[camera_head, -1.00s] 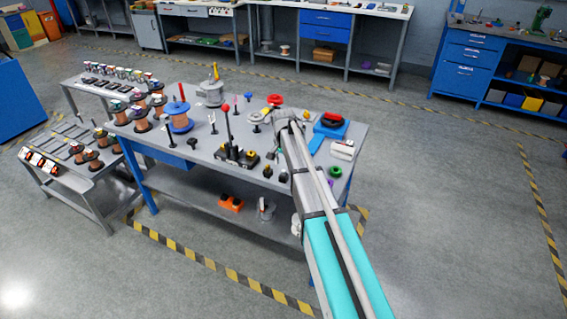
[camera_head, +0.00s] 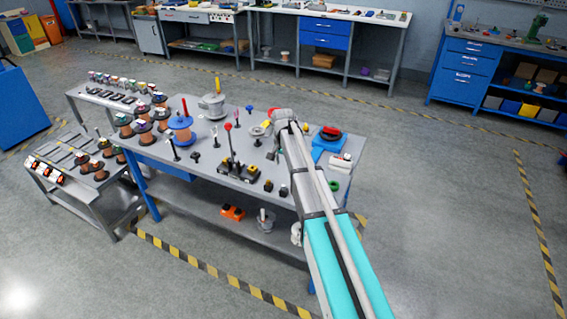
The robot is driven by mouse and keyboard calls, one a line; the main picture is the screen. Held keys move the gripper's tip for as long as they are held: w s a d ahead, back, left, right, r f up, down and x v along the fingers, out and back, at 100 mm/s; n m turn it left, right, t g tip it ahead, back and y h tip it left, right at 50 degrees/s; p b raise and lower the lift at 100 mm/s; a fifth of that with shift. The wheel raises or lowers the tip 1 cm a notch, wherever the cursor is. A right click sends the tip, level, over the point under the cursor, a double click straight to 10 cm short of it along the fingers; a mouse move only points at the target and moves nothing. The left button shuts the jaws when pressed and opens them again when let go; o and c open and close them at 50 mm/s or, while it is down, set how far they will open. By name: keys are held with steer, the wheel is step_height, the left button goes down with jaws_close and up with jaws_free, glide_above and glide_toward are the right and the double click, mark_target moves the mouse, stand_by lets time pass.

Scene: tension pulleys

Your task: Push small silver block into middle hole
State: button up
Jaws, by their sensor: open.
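My gripper (camera_head: 273,151) is small and partly hidden by my arm. It hangs at the arm's far end, over the right half of the grey work table (camera_head: 205,164), and looks empty. Below and left of it stands a black fixture with yellow parts (camera_head: 238,172). A red-knobbed lever (camera_head: 228,127) rises at this fixture. I cannot make out a small silver block or a middle hole at this size; they may be too small or hidden by my arm.
Copper and blue spools (camera_head: 181,129) crowd the table's left end. A silver pot-like part (camera_head: 213,105) stands at the back. A blue device with a red and black top (camera_head: 330,138) is right of my arm. A low side table (camera_head: 75,170) stands left. Floor at right is clear.

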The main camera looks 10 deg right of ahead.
steer(key=shift+r+p, duration=0.3)
steer(key=shift+r, duration=0.25)
stand_by(0.4)
steer(key=s+n, duration=0.7)
steer(key=s, duration=2.2)
steer(key=shift+d, duration=0.1)
